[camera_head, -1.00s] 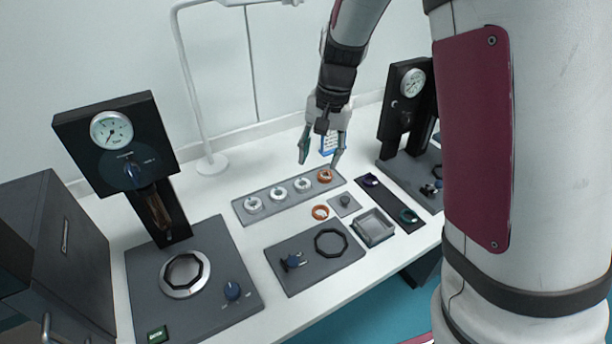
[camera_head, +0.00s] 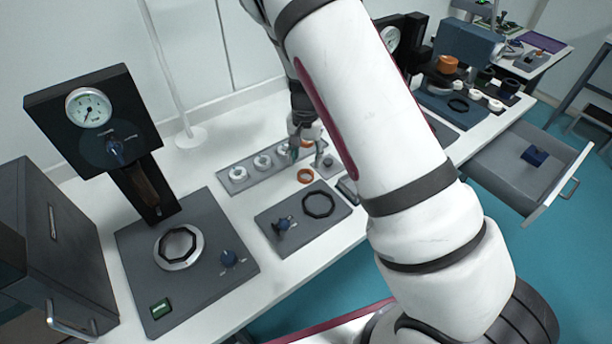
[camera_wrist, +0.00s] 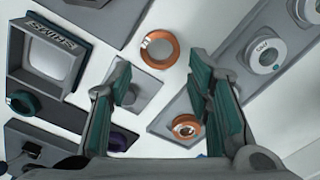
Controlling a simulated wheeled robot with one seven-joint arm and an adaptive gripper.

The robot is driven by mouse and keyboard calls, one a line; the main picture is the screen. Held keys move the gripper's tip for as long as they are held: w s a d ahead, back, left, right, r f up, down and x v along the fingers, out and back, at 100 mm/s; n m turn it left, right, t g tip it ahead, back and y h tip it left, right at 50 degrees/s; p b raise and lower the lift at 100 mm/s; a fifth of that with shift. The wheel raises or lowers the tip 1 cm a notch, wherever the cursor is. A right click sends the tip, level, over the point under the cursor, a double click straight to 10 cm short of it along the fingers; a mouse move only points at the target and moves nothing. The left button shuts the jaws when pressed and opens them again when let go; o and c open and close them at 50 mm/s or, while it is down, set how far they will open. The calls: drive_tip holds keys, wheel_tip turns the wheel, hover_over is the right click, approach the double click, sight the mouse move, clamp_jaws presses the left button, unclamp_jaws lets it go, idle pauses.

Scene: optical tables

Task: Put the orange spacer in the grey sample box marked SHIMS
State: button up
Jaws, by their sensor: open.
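An orange ring-shaped spacer (camera_head: 305,176) lies flat on the white table; the wrist view shows it whole (camera_wrist: 145,49), beyond my fingertips. A second orange ring (camera_wrist: 185,128) sits on the long grey rack (camera_head: 238,188), close to the right finger. The grey sample box marked SHIMS (camera_wrist: 14,50) is open-topped and looks empty, at the upper left of the wrist view; in the head view my arm hides most of it. My gripper (camera_wrist: 160,88) is open and empty above the table; it also shows in the head view (camera_head: 304,143), over the rack's right end.
The rack also holds several pale rings (camera_head: 263,162). A small grey plate (camera_wrist: 153,92) lies between my fingers' view. A dark plate (camera_head: 275,240) with a knob and black ring lies nearer the front. A gauge stand (camera_head: 90,108) stands left. An open drawer (camera_head: 500,160) is at right.

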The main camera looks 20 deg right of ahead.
sight(306, 174)
drive_tip(key=shift+s+f+p, duration=0.1)
drive_tip(key=shift+f+p, duration=0.5)
drive_tip(key=shift+f, duration=2.2)
drive_tip(key=shift+c, duration=0.2)
drive_tip(key=c, duration=0.7)
drive_tip(key=shift+c, duration=0.2)
wheel_tip(306, 174, up, 11)
drive_tip(key=n+b, duration=0.1)
drive_tip(key=n, duration=0.6)
drive_tip(key=shift+s+a+n, duration=0.15)
drive_tip(key=shift+s+n, duration=0.05)
drive_tip(key=shift+n, duration=0.1)
